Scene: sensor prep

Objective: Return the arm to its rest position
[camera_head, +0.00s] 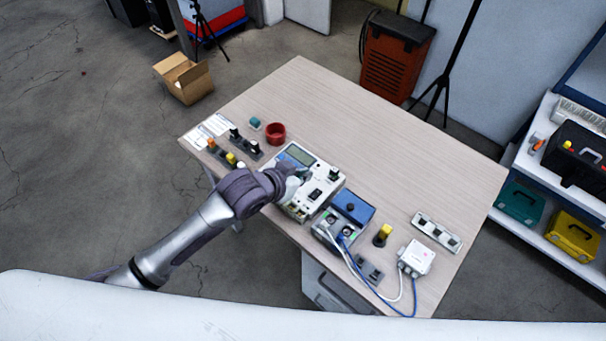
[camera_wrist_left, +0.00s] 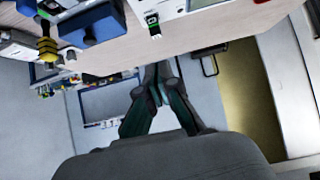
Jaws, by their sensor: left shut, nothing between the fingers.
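My left arm (camera_head: 190,240) comes in from the left in the head view and reaches over the near edge of the table (camera_head: 400,170). My left gripper (camera_head: 296,174) is over the white meter unit (camera_head: 300,152) and hides part of it. I cannot tell in this view whether it touches the unit. In the left wrist view the two dark fingers (camera_wrist_left: 158,92) are together with nothing between them. My right gripper shows in neither view.
A blue-topped box (camera_head: 351,207) with cables, a yellow knob (camera_head: 382,234) and a white box (camera_head: 416,258) stand to the right along the near side. A red cup (camera_head: 275,132) stands behind the arm. The table's far right part is clear.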

